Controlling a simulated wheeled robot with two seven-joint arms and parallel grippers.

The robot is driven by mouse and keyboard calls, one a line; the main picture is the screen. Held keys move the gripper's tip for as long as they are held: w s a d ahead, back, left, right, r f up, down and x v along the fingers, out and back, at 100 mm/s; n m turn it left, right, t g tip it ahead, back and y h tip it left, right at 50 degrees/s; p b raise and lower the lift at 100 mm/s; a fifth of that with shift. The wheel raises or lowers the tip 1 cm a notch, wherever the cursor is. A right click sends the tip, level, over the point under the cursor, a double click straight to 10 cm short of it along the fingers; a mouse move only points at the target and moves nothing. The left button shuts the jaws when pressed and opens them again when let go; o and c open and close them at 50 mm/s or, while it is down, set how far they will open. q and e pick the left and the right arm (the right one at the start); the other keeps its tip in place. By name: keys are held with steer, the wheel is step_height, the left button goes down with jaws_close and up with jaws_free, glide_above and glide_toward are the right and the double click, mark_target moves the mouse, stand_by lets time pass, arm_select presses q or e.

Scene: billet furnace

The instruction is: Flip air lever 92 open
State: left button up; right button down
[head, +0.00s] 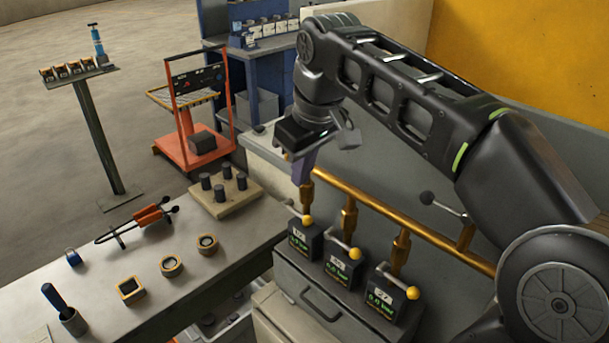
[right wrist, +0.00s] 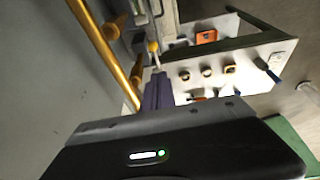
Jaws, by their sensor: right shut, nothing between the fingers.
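Three dark air valve boxes stand in a row on a grey cabinet: a left box (head: 303,241), a middle box (head: 341,268) and a right box (head: 387,296). Each has a lever with a yellow ball knob and a green readout. Their numbers are too small to read surely, so I cannot tell which is 92. My right gripper (head: 303,172) is shut and empty, pointing down just above the left box's lever (head: 300,214). In the right wrist view its purple fingers (right wrist: 157,92) are near a yellow knob (right wrist: 153,46); contact is unclear. My left gripper is out of view.
A brass pipe (head: 385,205) runs behind the boxes, with brass fittings down to them. A grey workbench (head: 100,282) to the left holds ring gauges, an orange-handled tool (head: 148,216) and a block with dark pegs (head: 226,193). An orange cart (head: 190,115) stands behind.

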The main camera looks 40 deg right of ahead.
mark_target(298, 213)
steer(key=x, duration=0.2)
steer(key=p+x, duration=0.1)
steer(key=x, duration=0.2)
steer(key=p+x, duration=0.1)
steer(key=x, duration=0.1)
steer(key=shift+s+d+f, duration=0.2)
steer(key=shift+s+f, duration=0.05)
steer(key=shift+f, duration=0.15)
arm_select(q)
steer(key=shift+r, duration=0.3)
arm_select(e)
steer(key=shift+d+f, duration=0.1)
steer(key=shift+f, duration=0.55)
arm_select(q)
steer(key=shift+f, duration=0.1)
